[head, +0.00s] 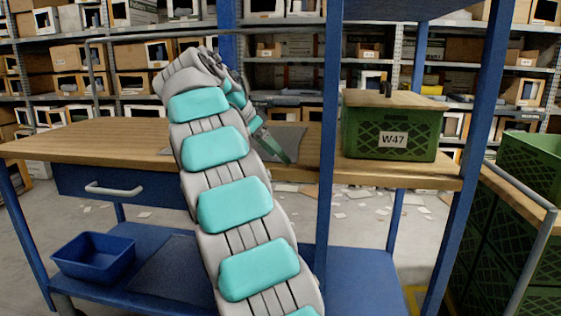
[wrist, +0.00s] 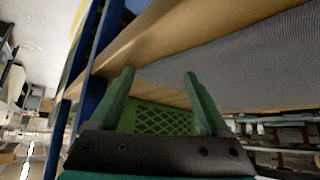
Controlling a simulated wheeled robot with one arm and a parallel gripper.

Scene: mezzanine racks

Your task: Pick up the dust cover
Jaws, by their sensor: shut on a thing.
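The dust cover appears to be the flat grey sheet (head: 290,139) lying on the wooden bench top, partly hidden behind my arm. In the wrist view the grey woven sheet (wrist: 235,62) spreads across the upper right, with an edge at my fingertips. My gripper (wrist: 158,75) has its two green fingers at that edge, shut on the sheet with a gap between the tips. In the head view one green finger (head: 275,148) points down over the sheet. The exact grip is hard to see.
A green crate marked W47 (head: 362,135) with a wooden lid stands on the bench to the right. Blue posts (head: 332,60) rise along the bench front. A blue bin (head: 93,256) sits on the lower shelf. Bench top left of my arm is clear. Racks with boxes stand behind.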

